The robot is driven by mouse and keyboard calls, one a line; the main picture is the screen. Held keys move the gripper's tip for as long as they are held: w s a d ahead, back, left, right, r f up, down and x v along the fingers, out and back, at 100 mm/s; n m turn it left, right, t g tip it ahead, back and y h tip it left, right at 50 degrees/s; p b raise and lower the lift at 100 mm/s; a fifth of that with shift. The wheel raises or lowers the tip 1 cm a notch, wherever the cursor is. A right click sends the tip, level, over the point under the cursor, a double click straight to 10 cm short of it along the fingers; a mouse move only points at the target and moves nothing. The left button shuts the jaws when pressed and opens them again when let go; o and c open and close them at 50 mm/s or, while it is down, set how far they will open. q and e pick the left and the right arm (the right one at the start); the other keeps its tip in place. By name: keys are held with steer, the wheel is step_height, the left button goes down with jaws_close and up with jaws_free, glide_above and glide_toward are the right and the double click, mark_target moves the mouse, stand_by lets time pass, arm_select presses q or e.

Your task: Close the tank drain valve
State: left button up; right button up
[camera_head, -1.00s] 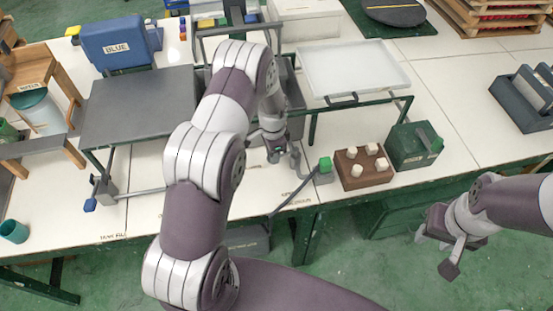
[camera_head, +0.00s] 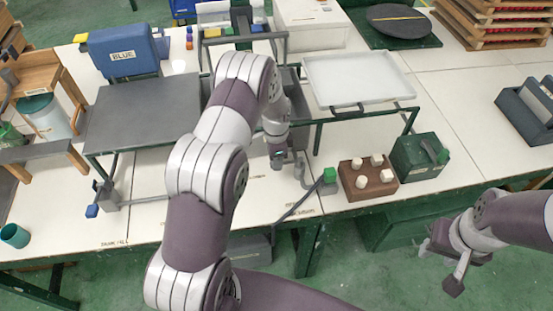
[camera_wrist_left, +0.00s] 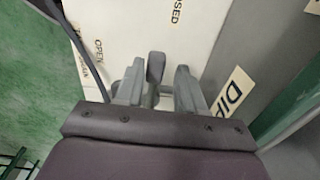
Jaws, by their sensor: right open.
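The drain valve's grey lever handle (camera_wrist_left: 155,66) shows in the left wrist view, standing up between my left fingers. The board beside it carries "OPEN", "CLOSED" and "TANK DRAIN" labels. My left gripper (camera_wrist_left: 158,78) is open, one finger on each side of the handle, with a visible gap to each. In the head view my left gripper (camera_head: 281,158) points down in front of the tank, and the valve is mostly hidden there. My right gripper (camera_head: 452,262) is open and empty over the floor, off the table's front edge.
A brown block with white pegs (camera_head: 367,182) and a green box (camera_head: 418,158) are further right. A white tray (camera_head: 355,75) sits on a rack behind.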

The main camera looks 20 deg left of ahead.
arm_select(q)
steer(key=shift+s, duration=0.2)
step_height(320, 180, up, 13)
steer(key=b, duration=0.2)
steer(key=shift+f, duration=0.2)
steer(key=s+d+r+n, duration=0.2)
steer(key=s+n, duration=0.3)
steer(key=s, duration=0.5)
steer(key=s+d+r+n+t, duration=0.1)
steer(key=s+d+n, duration=0.3)
steer(key=s, duration=0.6)
steer(key=shift+s+d+r+n, duration=0.25)
steer(key=shift+r+n, duration=0.35)
steer(key=shift+n, duration=0.5)
steer(key=shift+s, duration=0.15)
